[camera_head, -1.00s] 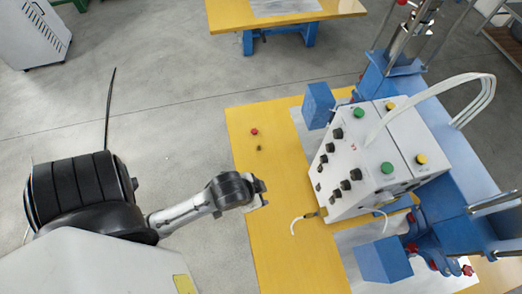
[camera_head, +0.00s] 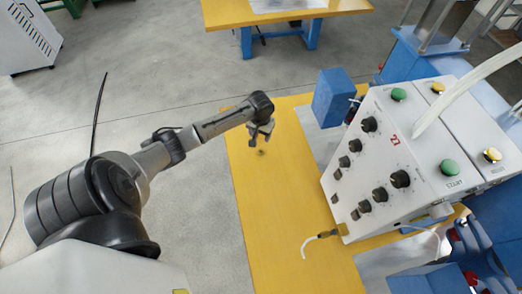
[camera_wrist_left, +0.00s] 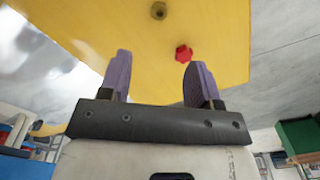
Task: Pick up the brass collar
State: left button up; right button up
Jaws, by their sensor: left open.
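The brass collar (camera_head: 262,152) is a tiny dark brownish piece on the yellow table, just below my left gripper's fingers in the head view. In the left wrist view, the brass collar (camera_wrist_left: 158,11) shows at the top edge as a small ring with a dark hole, beyond the fingertips. My left gripper (camera_head: 261,133) is over the table's left part, open and empty. In the left wrist view its two purple fingers (camera_wrist_left: 158,62) stand apart. A red knob-like piece (camera_wrist_left: 184,53) lies beside the right finger's tip in that view; in the head view my gripper hides it.
The yellow table (camera_head: 265,215) has bare room to the left of the white control box (camera_head: 400,150). A blue block (camera_head: 334,97) stands at the box's far left corner. A pale hose end (camera_head: 308,245) lies on the table near the box. Another yellow table (camera_head: 225,12) stands farther back.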

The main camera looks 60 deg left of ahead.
pick_arm(q)
jog(key=n, duration=0.1)
jog(key=n+b, duration=0.1)
jog(key=b, duration=0.1)
send_over(260, 154)
jog(key=f, duration=0.8)
jog(key=shift+w+f, duration=0.25)
jog(key=shift+f, duration=0.05)
jog(key=f, duration=0.3)
jog(key=f+b, duration=0.1)
jog(key=shift+s+f, duration=0.25)
jog(key=shift+s, duration=0.05)
jog(key=shift+f, duration=0.35)
pick_arm(e)
jog(key=f, duration=0.3)
jog(key=shift+s+d+f, duration=0.1)
jog(key=shift+d+f, duration=0.1)
jog(key=shift+d, duration=0.1)
jog(key=shift+d, duration=0.1)
pick_arm(q)
jog(key=c, duration=0.3)
jog(key=shift+a, duration=0.1)
jog(key=c, duration=0.6)
